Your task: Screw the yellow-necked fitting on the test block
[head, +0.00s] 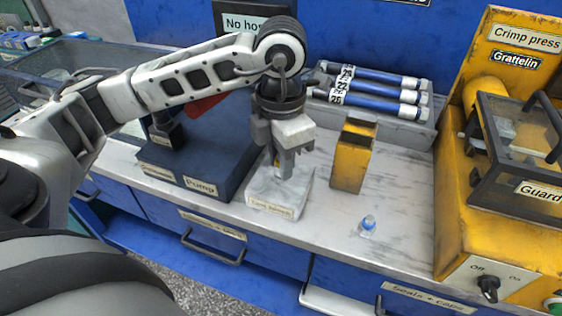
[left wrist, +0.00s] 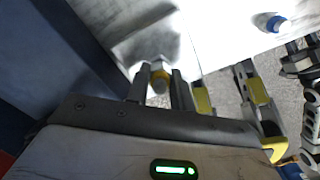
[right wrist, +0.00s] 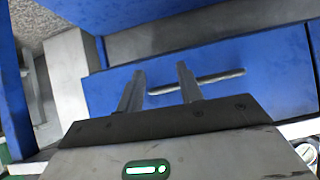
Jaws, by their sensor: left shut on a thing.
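My left gripper (head: 283,172) points down over the pale test block (head: 262,196) on the bench. In the left wrist view its two fingers (left wrist: 160,88) are shut on the yellow-necked fitting (left wrist: 160,76), a small grey piece with a yellow band. The fitting is right above the block; the fingers hide whether it touches or is seated. The block's pale top also shows in the left wrist view (left wrist: 130,28). My right gripper (right wrist: 160,82) shows only in its wrist view, its fingers apart with nothing between them, facing blue drawer fronts.
A dark blue pump base (head: 205,160) stands left of the block. Blue cylinders lie in a grey tray (head: 415,132) behind. The yellow crimp press (head: 450,200) is at right.

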